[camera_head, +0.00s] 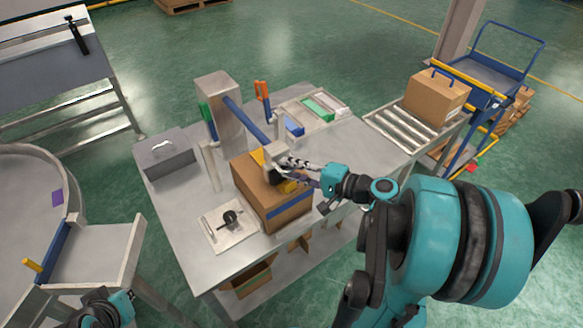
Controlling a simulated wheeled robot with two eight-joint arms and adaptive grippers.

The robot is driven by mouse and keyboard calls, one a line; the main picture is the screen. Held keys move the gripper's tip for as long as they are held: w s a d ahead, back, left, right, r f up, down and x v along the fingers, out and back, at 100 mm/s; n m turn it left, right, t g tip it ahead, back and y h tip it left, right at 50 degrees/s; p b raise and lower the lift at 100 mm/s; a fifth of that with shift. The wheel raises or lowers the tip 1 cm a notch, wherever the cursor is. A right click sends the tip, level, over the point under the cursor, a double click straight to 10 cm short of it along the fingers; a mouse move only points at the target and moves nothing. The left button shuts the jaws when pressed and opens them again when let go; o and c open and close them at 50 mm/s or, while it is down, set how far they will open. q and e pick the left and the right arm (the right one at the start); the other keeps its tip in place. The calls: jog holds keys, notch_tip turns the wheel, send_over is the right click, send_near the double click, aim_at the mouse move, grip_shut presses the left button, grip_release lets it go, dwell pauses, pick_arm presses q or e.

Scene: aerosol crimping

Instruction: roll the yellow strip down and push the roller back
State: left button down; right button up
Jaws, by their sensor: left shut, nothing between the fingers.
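A brown cardboard box (265,200) stands on the metal table, with a blue band along its front side. Yellow strip material (258,157) shows on top of the box, partly hidden. A blue arm (246,120) runs from a grey post (220,105) down to a pale roller head (275,152) over the box top. My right gripper (297,172) is at the roller head and the strip, just above the box; whether its fingers hold anything is hidden. My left gripper (100,310) is shut and empty at the bottom left edge, far from the box and partly cut off.
A grey case (164,158) is at the table's left. A white plate with a black part (229,219) lies left of the box. Trays (316,107) and orange- and green-handled tools stand behind. A roller conveyor (403,130) with another box (436,97) is at right.

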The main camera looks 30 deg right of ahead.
jog(key=v, duration=1.2)
jog(key=shift+a, duration=0.2)
dwell(0.4)
jog(key=a+f+n+g+h, duration=0.3)
jog(key=a+n, duration=0.3)
jog(key=a, duration=0.2)
jog(key=a+f+n+g+h, duration=0.3)
jog(key=a+n+h, duration=0.1)
jog(key=a+n, duration=0.3)
jog(key=shift+w+a+g, duration=0.3)
jog(key=shift+a, duration=0.25)
jog(key=shift+f, duration=0.1)
